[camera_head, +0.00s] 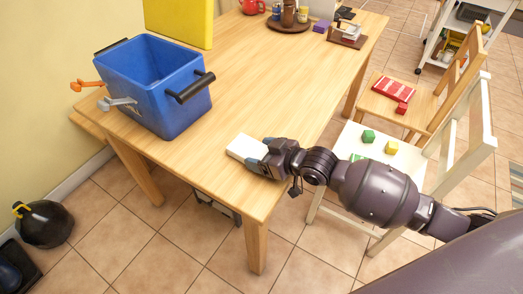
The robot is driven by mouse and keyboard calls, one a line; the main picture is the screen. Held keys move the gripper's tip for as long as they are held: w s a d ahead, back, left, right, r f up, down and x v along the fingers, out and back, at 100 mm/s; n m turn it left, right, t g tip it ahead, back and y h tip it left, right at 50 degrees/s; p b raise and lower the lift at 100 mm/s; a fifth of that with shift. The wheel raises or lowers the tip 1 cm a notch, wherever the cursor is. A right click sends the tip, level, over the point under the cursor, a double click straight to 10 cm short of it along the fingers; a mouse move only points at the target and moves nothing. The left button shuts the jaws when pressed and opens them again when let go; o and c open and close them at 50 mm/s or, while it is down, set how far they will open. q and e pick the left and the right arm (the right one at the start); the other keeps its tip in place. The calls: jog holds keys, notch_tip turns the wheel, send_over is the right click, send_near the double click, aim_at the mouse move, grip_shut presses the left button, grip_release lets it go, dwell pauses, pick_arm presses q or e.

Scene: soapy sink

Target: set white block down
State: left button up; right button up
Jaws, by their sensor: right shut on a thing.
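The white block (244,147) is at the near right part of the wooden table (268,78), close to the table's right edge. My right gripper (256,158) comes in from the right and is shut on the block's right end. The block lies low over the tabletop; I cannot tell whether it touches the wood. The fingers hide its right end. My left gripper is not in view.
A blue bin (152,88) with dark handles stands on the table to the left. A yellow board (180,18) stands behind it. A white chair (379,149) holding coloured blocks is at the right. The table's middle is clear.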

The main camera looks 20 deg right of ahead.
jog(key=shift+f, duration=0.1)
jog(key=shift+f, duration=0.1)
jog(key=o, duration=1.1)
